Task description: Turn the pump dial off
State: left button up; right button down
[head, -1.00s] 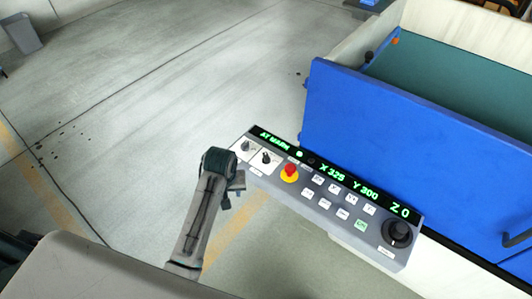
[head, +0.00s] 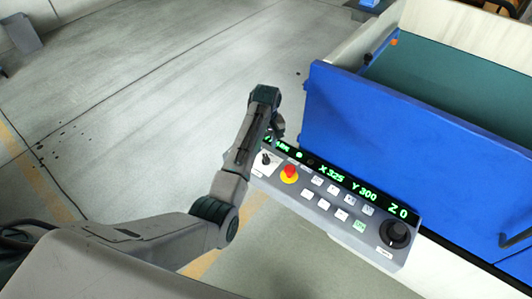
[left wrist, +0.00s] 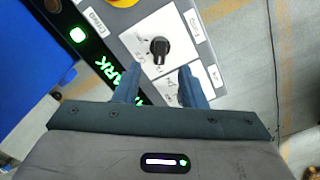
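A grey control panel (head: 318,217) carries two small black dials on white plates at its left end. The dial beside the emergency stop (head: 266,158) shows in the head view and as a black knob (left wrist: 159,48) in the left wrist view. The plate of the other dial (left wrist: 168,93) lies between my fingers; its knob is hidden by my gripper. I cannot read which one is the pump dial. My left gripper (head: 276,134) is over the panel's left end, its fingers apart and empty; it also shows in the left wrist view (left wrist: 159,78). My right gripper is out of view.
A red and yellow emergency stop (head: 289,174) sits right of the dials, then several white buttons and a large black knob (head: 396,234). A green-lit display (head: 345,184) runs along the panel's back edge. A blue machine wall (head: 400,150) stands close behind. Open floor lies left.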

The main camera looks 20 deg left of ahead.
aim_at(266, 157)
pick_arm(q)
notch_tip(266, 157, down, 6)
jog(key=shift+f+p, duration=0.15)
jog(key=shift+p, duration=0.4)
jog(key=shift+c, duration=0.5)
grip_shut()
